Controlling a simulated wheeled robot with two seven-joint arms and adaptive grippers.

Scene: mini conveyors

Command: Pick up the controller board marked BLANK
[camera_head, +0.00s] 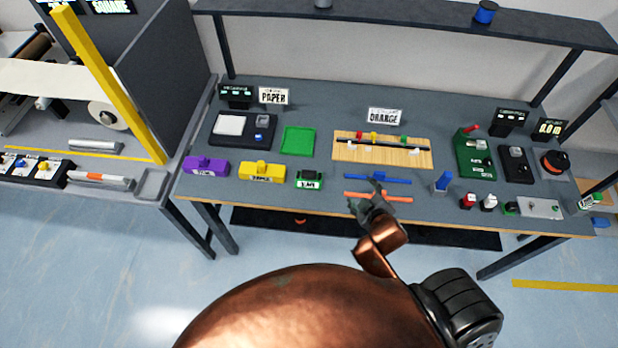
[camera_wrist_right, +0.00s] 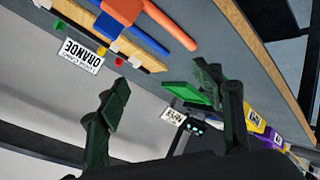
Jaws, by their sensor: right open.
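A purple block (camera_head: 206,167), a yellow block (camera_head: 262,172) and a smaller green block (camera_head: 309,180) stand in a row along the front left of the table. Each carries a white label, too small to read, so I cannot tell which thing is marked BLANK. The yellow block (camera_wrist_right: 255,120) and the purple block (camera_wrist_right: 271,138) also show in the right wrist view, past one finger. My right gripper (camera_head: 370,197) is over the front middle of the table, to the right of the blocks. In the wrist view its fingers (camera_wrist_right: 162,88) are apart with nothing between them. My left gripper is out of view.
A blue bar (camera_head: 376,179) and an orange bar (camera_head: 392,197) lie by my right gripper. A flat green tray (camera_head: 298,141) and a wooden board (camera_head: 353,149) with coloured pieces lie behind. Small devices crowd the right side. A shelf (camera_head: 410,22) spans the back.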

